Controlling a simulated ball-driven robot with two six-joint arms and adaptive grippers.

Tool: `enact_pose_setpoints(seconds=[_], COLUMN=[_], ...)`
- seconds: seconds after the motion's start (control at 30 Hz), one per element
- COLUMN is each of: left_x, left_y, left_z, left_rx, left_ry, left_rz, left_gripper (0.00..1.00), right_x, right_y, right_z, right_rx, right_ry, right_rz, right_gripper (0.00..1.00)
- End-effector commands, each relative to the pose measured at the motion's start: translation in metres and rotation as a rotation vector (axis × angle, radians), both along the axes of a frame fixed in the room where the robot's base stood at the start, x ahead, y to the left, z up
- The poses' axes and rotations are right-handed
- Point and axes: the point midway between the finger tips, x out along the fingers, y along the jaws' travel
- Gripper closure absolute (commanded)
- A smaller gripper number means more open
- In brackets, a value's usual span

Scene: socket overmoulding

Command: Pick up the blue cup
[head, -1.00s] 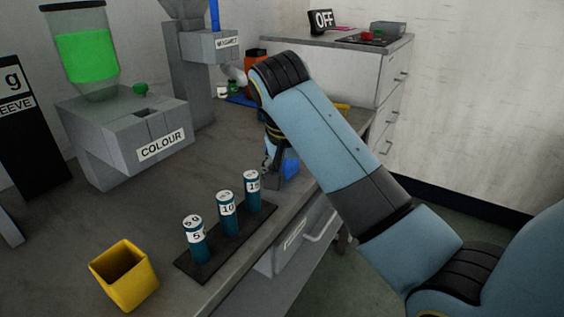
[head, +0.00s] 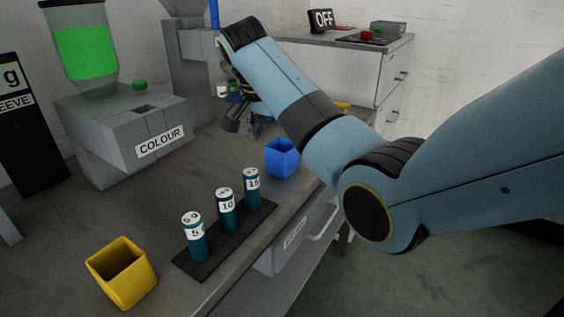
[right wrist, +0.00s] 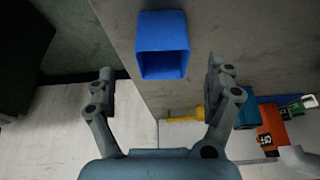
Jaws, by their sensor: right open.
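The blue cup (head: 282,158) stands upright on the grey table near its right edge in the head view. It also shows in the right wrist view (right wrist: 162,45) at the top middle, beyond the fingertips and between their lines. My right gripper (head: 243,122) is above the table, behind and left of the cup, and apart from it. In the right wrist view its two fingers (right wrist: 160,82) are spread wide with nothing between them. My left gripper is not in view.
Three labelled blue cylinders (head: 227,211) stand on a dark strip in front of the cup. A yellow cup (head: 122,273) is at the front left. The COLOUR machine (head: 130,137) stands at the back left. An orange item (right wrist: 270,122) lies beyond.

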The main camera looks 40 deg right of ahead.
Motion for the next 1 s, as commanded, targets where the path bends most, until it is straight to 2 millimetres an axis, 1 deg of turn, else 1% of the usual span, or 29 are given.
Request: enact_pose_setpoints(seconds=[0.03, 0.1, 0.23, 0.33, 0.5, 0.53, 0.9, 0.93, 1.0], left_x=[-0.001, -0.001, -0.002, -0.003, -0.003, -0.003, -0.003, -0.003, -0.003], left_y=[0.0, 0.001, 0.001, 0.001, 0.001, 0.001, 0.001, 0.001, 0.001], left_z=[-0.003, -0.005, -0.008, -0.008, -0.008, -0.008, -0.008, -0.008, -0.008], left_rx=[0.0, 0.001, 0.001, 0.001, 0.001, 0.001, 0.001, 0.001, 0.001], left_ry=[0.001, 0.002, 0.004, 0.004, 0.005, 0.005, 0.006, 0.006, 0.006], left_rz=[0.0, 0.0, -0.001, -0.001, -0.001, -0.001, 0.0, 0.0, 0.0], left_gripper=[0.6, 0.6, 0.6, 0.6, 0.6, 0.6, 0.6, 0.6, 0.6], right_x=[0.002, 0.007, 0.009, 0.009, 0.01, 0.01, 0.01, 0.01, 0.01], right_y=[-0.006, -0.012, -0.018, -0.019, -0.019, -0.019, -0.019, -0.019, -0.019], right_z=[-0.008, -0.018, -0.033, -0.037, -0.037, -0.037, -0.037, -0.037, -0.037], right_rx=[-0.001, -0.002, 0.0, 0.001, 0.0, 0.0, 0.0, 0.0, 0.0], right_ry=[0.004, 0.004, 0.002, 0.001, 0.0, 0.0, 0.0, 0.0, 0.0], right_rz=[-0.002, -0.001, 0.0, 0.0, 0.001, 0.001, 0.001, 0.001, 0.001], right_gripper=[0.13, 0.13, 0.13, 0.13, 0.13, 0.15, 0.63, 0.66, 0.67])
